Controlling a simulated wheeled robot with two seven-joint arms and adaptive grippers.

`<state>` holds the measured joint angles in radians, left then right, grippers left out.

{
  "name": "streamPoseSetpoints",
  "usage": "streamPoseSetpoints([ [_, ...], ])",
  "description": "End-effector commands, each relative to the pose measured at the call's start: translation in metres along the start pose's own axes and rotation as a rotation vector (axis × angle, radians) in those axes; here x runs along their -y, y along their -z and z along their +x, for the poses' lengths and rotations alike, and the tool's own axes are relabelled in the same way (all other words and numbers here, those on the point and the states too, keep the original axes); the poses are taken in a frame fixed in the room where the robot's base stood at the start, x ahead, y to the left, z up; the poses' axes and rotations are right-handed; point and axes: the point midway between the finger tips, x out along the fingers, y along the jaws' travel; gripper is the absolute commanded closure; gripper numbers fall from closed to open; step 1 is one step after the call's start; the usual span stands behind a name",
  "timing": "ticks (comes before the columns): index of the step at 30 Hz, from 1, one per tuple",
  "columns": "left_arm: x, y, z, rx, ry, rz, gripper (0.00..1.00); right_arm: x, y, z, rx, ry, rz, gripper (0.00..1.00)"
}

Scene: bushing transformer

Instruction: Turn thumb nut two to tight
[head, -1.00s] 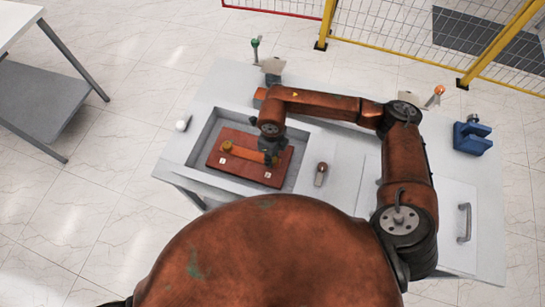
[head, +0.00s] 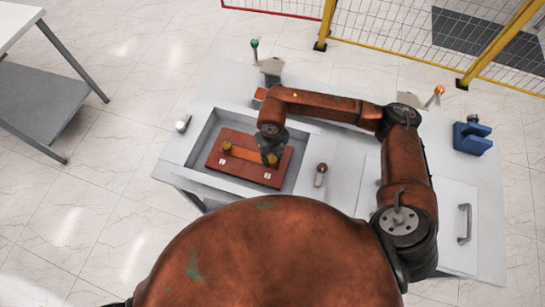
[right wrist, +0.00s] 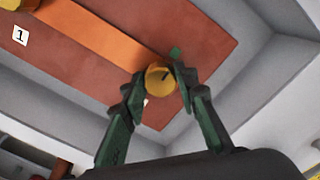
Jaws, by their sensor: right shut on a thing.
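Thumb nut two (head: 272,160) is a round brass-yellow knob at the right end of an orange bar (head: 248,154) on a red-brown board (head: 240,174). In the right wrist view the nut (right wrist: 160,77) has a dark mark on top and sits between the green fingertips. My right gripper (head: 270,155) reaches down over the board and is shut on this nut. Thumb nut one (head: 226,147) is at the bar's left end, near label 1; its edge shows in the right wrist view (right wrist: 10,4). Label 2 (head: 267,176) lies in front of nut two. My left gripper is not visible.
The board lies in a recessed grey tray (head: 203,137) in the table. A lever (head: 320,174) stands right of the tray, a white knob (head: 183,123) left. A blue block (head: 472,138) and a drawer handle (head: 464,222) are farther right.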

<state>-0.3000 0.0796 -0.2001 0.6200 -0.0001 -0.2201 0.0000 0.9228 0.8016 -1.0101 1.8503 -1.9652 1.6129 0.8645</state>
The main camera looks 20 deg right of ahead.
Motion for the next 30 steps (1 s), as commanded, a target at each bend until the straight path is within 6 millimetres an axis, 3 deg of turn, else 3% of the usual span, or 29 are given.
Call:
streamPoseSetpoints([
  [10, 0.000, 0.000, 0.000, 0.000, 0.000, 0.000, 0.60, -0.001, 0.003, 0.003, -0.008, -0.001, 0.000, 0.97],
  [11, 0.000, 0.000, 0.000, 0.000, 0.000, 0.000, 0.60, -0.001, 0.003, 0.003, -0.008, -0.001, 0.000, 0.72],
  [18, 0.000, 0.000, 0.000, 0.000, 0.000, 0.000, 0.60, 0.000, 0.002, 0.001, -0.004, -0.001, 0.001, 0.55],
  [30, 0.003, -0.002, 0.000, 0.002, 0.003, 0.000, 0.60, 0.000, 0.000, -0.008, 0.001, 0.000, 0.002, 0.55],
])
